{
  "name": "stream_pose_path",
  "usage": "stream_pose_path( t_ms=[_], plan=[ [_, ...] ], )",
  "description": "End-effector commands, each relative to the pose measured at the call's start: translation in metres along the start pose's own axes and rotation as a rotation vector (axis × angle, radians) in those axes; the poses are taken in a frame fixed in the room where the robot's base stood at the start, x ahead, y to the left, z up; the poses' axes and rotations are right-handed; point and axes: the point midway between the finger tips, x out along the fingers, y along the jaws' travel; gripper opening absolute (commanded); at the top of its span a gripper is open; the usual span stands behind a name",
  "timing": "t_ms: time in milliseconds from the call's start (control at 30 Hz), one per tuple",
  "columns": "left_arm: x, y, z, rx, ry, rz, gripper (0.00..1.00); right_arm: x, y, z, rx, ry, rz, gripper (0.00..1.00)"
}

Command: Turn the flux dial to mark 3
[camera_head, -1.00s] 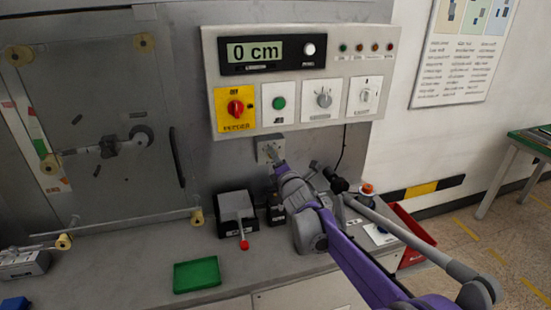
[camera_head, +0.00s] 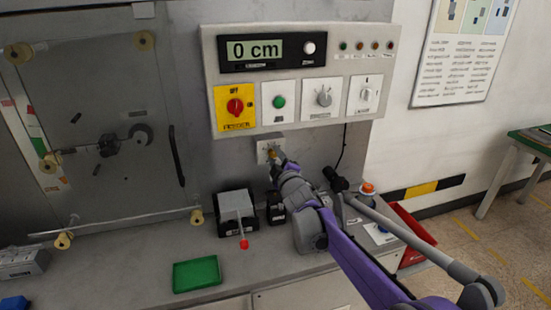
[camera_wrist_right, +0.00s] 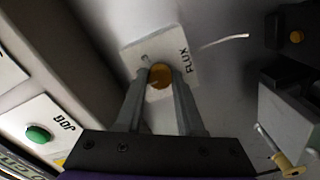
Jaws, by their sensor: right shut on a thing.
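The flux dial is a round yellow-orange knob (camera_wrist_right: 160,74) on a pale square plate (camera_wrist_right: 178,47) marked FLUX. In the head view the plate (camera_head: 264,146) is on the grey wall below the control panel, and a bit of the yellow knob shows at the gripper's tip. My right gripper (camera_wrist_right: 160,80) is shut on the dial, with one finger on each side of it. In the head view the right gripper (camera_head: 273,156) reaches up to the plate from below right. The dial's marks and pointer are too small or hidden to read. My left gripper is not in view.
The control panel (camera_head: 322,130) above holds a 0 cm display (camera_head: 255,50), a red switch (camera_head: 235,106), a green button (camera_head: 279,102) and other knobs. Below are a box with a red-tipped lever (camera_head: 243,243) and a green tray (camera_head: 196,274) on the grey bench.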

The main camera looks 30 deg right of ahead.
Motion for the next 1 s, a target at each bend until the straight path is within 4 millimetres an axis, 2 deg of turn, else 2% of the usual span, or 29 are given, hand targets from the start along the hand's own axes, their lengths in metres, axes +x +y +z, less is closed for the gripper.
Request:
stream_pose_path(
  t_ms=[1000],
  plan=[
    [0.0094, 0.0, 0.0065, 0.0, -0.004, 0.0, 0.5, -0.0003, -0.0021, -0.0003, 0.957, -0.001, 0.0, 0.0]
  ],
)
